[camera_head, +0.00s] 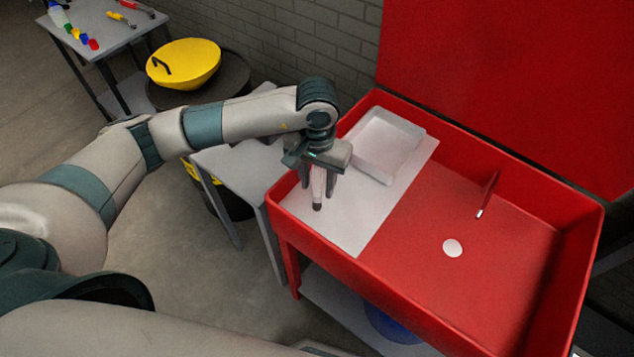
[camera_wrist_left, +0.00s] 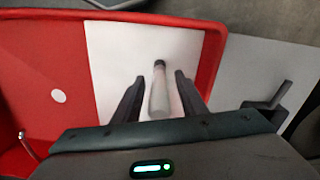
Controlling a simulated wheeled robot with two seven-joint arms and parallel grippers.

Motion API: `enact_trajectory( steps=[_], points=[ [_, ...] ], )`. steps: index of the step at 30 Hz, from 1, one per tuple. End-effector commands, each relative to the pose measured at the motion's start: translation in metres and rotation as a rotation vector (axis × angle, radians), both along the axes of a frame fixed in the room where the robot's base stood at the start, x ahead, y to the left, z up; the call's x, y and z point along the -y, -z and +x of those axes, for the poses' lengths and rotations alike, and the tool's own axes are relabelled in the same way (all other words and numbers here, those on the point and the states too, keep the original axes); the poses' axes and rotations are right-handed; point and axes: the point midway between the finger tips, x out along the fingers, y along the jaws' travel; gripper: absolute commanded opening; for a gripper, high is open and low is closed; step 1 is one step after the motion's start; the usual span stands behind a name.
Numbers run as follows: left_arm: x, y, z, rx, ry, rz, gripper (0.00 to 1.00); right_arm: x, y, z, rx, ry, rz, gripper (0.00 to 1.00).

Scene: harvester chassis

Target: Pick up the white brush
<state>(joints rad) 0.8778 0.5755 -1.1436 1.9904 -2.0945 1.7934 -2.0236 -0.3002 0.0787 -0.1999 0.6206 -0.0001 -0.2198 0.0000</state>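The white brush (camera_wrist_left: 159,95) has a pale body and a dark tip. It is over the white board on the left side of the red sink, and also shows in the head view (camera_head: 318,185). I cannot tell whether it stands or lies. My left gripper (camera_head: 318,192) points down over the board with one finger on each side of the brush. In the left wrist view the fingers (camera_wrist_left: 157,88) are open, with a gap between each finger and the brush. The upper part of the brush is partly hidden by the gripper in the head view. My right gripper is not in view.
The red sink (camera_head: 500,262) has raised walls around the white board (camera_head: 385,205). A white tray (camera_head: 410,168) is behind the gripper. A tap (camera_head: 488,193) and drain (camera_head: 453,248) are to the right. A grey table (camera_head: 240,170) adjoins at left.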

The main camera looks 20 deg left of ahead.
Motion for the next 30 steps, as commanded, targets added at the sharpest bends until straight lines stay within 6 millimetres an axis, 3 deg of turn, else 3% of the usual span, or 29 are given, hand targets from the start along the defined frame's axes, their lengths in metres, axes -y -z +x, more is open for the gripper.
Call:
enact_trajectory(
  steps=[6, 19, 24, 30],
  points=[
    [-0.0001, 0.0109, -0.0002, 0.001, 0.001, 0.001, 0.38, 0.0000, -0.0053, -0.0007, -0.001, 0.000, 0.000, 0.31],
    [0.0001, 0.0109, 0.0001, 0.001, 0.001, 0.000, 0.38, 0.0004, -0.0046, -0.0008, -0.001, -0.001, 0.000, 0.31],
    [0.0001, 0.0109, 0.0001, 0.001, 0.001, 0.000, 0.00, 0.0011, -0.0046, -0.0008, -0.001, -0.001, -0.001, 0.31],
    [0.0001, 0.0107, 0.0001, 0.001, 0.000, 0.000, 0.00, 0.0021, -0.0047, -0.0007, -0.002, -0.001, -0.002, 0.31]
  ],
)
